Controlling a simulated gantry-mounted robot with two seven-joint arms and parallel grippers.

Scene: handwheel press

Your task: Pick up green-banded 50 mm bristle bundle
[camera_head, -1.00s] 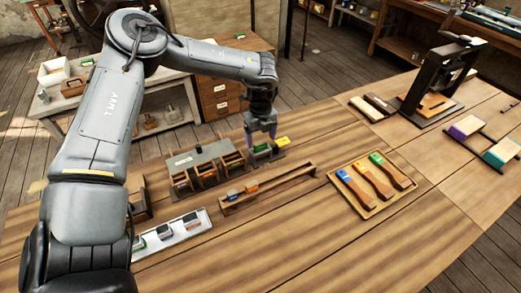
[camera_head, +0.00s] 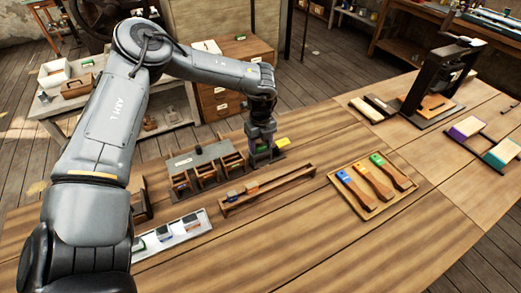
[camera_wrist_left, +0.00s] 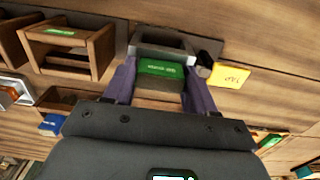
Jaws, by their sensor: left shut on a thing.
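The green-banded bristle bundle (camera_head: 262,149) is near the right end of the compartment rack in the head view. In the left wrist view its green labelled band (camera_wrist_left: 160,68) lies between the two purple-grey fingers. My left gripper (camera_head: 263,153) points down and is shut on the bundle, with a finger on either side. The fingers hide much of the bundle in the head view, and I cannot tell whether it is clear of its seat. My right gripper is out of view.
A yellow-labelled piece (camera_head: 282,142) stands close right of the gripper. The compartment rack (camera_head: 200,157) is to its left. In front lie a long narrow holder (camera_head: 290,179), a white tray (camera_head: 205,226) and a tray of brushes (camera_head: 402,199).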

